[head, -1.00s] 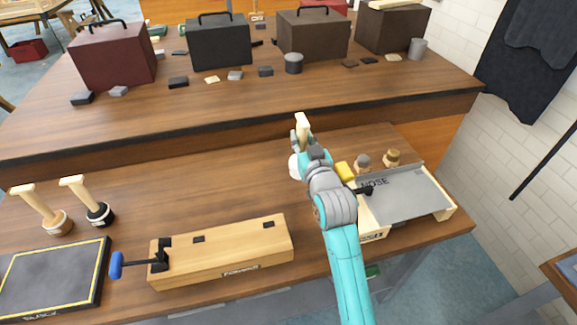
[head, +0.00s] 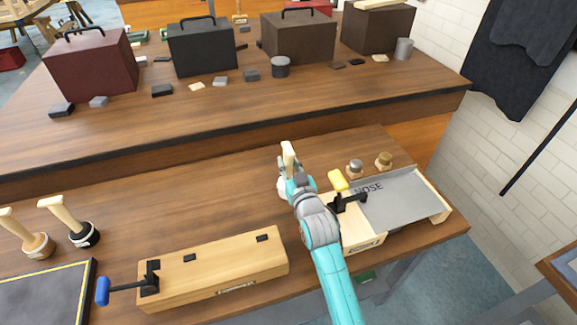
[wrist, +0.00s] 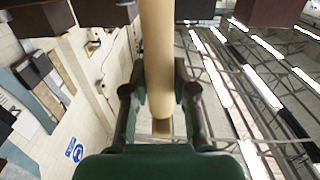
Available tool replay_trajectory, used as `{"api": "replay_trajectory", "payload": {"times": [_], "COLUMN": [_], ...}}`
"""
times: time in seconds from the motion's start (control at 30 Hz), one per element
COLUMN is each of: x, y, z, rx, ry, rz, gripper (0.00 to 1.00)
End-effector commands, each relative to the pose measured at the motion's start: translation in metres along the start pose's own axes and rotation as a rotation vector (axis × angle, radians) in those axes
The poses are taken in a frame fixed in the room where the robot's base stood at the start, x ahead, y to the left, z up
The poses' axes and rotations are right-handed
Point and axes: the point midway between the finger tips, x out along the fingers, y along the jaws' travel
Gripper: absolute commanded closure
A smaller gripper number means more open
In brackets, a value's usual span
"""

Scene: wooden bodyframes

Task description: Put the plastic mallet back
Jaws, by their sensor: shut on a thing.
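My gripper (head: 289,178) is shut on the pale wooden handle (head: 289,157) of a mallet, whose end sticks up above the fingers. A white rounded part (head: 283,187), seemingly the mallet's head, shows beside the gripper, mostly hidden by my arm. I cannot tell whether it touches the bench. In the wrist view the handle (wrist: 157,50) runs upright between the two fingers (wrist: 160,98). Two similar mallets stand on their heads at the left, handles up and leaning left: one with a brown head (head: 38,246), one with a black head (head: 84,235).
A wooden block with a blue-handled clamp (head: 212,270) lies at front centre. Right of my arm are a "NOSE" metal-topped fixture (head: 408,195), a yellow piece (head: 338,180) and two knob-like pieces (head: 355,168) (head: 384,160). Toolboxes (head: 202,48) stand on the rear bench.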

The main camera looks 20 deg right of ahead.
Motion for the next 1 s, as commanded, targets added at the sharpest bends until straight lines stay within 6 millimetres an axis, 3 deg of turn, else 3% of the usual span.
{"api": "replay_trajectory", "payload": {"times": [0.1, 0.43, 0.47, 0.57, 1.0], "x": [-0.0003, -0.0001, -0.0001, -0.0001, -0.0061], "y": [0.0, 0.0, 0.0, 0.0, 0.0], "z": [0.009, 0.0112, 0.0121, 0.0117, 0.0093], "rx": [0.0, 0.0, 0.0, 0.0, 0.0], "ry": [0.001, 0.002, 0.001, 0.001, 0.0], "rz": [0.0, 0.0, 0.0, 0.0, 0.0], "gripper": [1.0, 1.0, 0.71, 0.49, 0.49]}}
